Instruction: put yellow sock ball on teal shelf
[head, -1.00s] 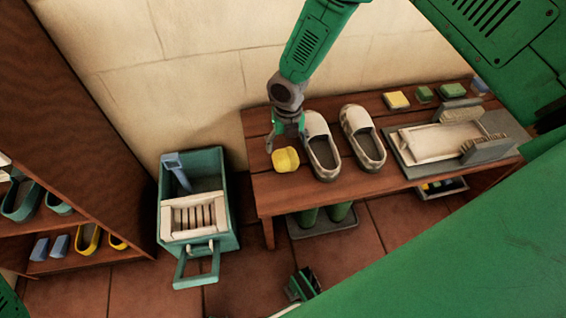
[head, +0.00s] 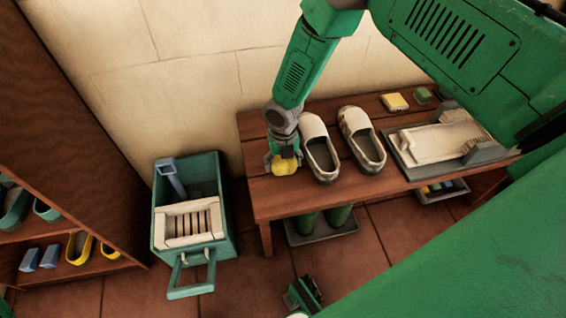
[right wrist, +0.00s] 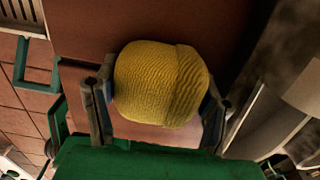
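The yellow sock ball (head: 286,167) rests at the left end of the wooden bench. My right gripper (head: 284,160) is right over it, pointing down, with a finger on either side. In the right wrist view the ball (right wrist: 160,85) fills the gap between the fingers (right wrist: 158,95); they are very close to its sides, and firm contact cannot be made out. The brown wooden rack (head: 85,265) at the left has a shelf with teal shoes (head: 15,210). No teal-coloured shelf board shows plainly.
Pale shoes (head: 320,150) stand just right of the ball on the bench (head: 280,205). A grey tray (head: 410,170) and sponges (head: 394,102) are farther right. A teal bin (head: 215,255) with a pale slatted insert stands on the floor between rack and bench.

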